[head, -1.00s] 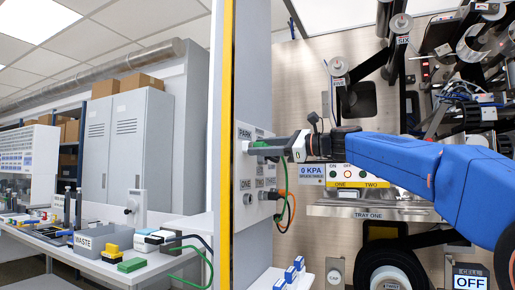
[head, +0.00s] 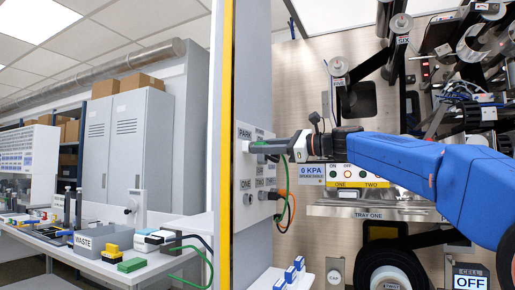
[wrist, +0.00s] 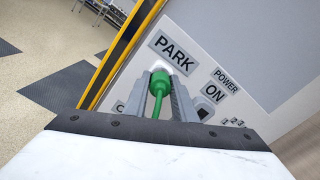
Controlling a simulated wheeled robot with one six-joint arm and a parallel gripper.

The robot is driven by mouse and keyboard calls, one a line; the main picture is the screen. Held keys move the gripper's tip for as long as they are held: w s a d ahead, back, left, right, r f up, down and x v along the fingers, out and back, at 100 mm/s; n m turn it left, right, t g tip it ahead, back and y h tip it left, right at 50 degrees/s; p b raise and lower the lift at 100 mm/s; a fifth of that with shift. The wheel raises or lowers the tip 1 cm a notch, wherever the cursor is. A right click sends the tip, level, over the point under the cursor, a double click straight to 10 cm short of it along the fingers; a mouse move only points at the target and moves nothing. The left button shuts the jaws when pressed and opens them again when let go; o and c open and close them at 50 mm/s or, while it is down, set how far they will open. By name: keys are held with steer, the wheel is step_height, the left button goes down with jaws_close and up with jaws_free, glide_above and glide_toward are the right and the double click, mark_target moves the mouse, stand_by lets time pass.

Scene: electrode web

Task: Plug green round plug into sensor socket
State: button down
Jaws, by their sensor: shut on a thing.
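The green round plug (wrist: 159,83) is between the fingers of my gripper (wrist: 158,98) in the wrist view, its green cable running back towards the camera. My gripper is shut on the plug. The plug's front end is at the panel just below the PARK label (wrist: 172,52); whether it is seated there or just clear cannot be told. In the head view my gripper (head: 258,147) reaches left to the grey panel (head: 247,230) and its fingers hide most of the plug. I cannot make out a label reading sensor.
An empty-looking round socket (head: 249,199) sits lower on the panel. An orange plug (head: 279,194) with its cable is beside it. A yellow edge strip (head: 227,120) borders the panel's left. The tray marked TRAY ONE (head: 370,212) lies below my arm.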

steer(key=shift+s+d, duration=0.15)
steer(key=shift+d, duration=0.4)
stand_by(0.4)
steer(key=shift+v, duration=1.1)
steer(key=d+f, duration=0.2)
steer(key=f, duration=0.6)
steer(key=s+d+f, duration=0.1)
steer(key=d+f, duration=0.2)
steer(key=f, duration=0.5)
steer(key=shift+f, duration=0.3)
steer(key=shift+s, duration=0.1)
steer(key=shift+a, duration=0.25)
steer(key=shift+x, duration=2.7)
steer(key=shift+x, duration=1.45)
steer(key=c, duration=1.4)
jaws_free()
